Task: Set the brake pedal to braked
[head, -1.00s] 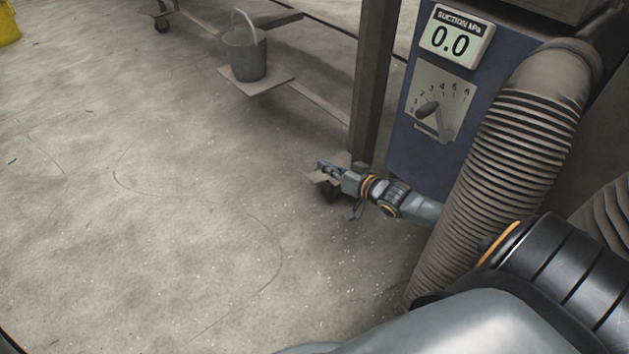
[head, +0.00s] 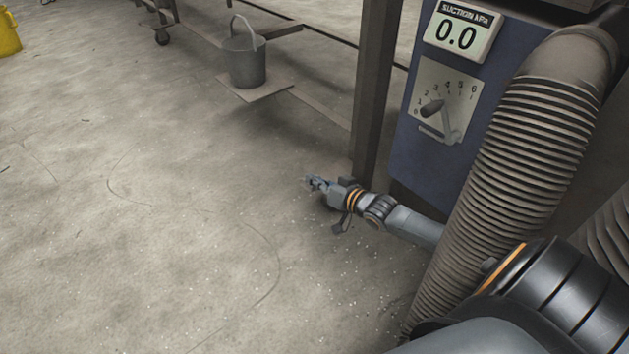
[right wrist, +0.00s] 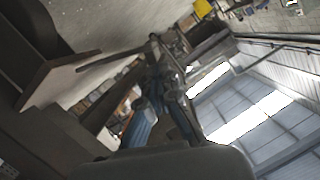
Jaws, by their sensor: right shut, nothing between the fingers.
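My right gripper (head: 314,182) is shut and empty, low over the floor beside the foot of the dark upright post (head: 374,100). Its shut fingers also show in the right wrist view (right wrist: 158,62), pointing away from the camera. I cannot make out the brake pedal for certain; the area at the post's foot is largely hidden behind my gripper and wrist. A wheeled caster (head: 162,37) shows at the far end of the frame, too small to read its brake. My left gripper is not in view.
A grey bucket (head: 246,62) stands on a flat board (head: 262,91) at the back. The blue suction machine (head: 402,150), reading 0.0, and its ribbed hose (head: 520,150) crowd the right side. Open concrete floor (head: 130,230) lies to the left.

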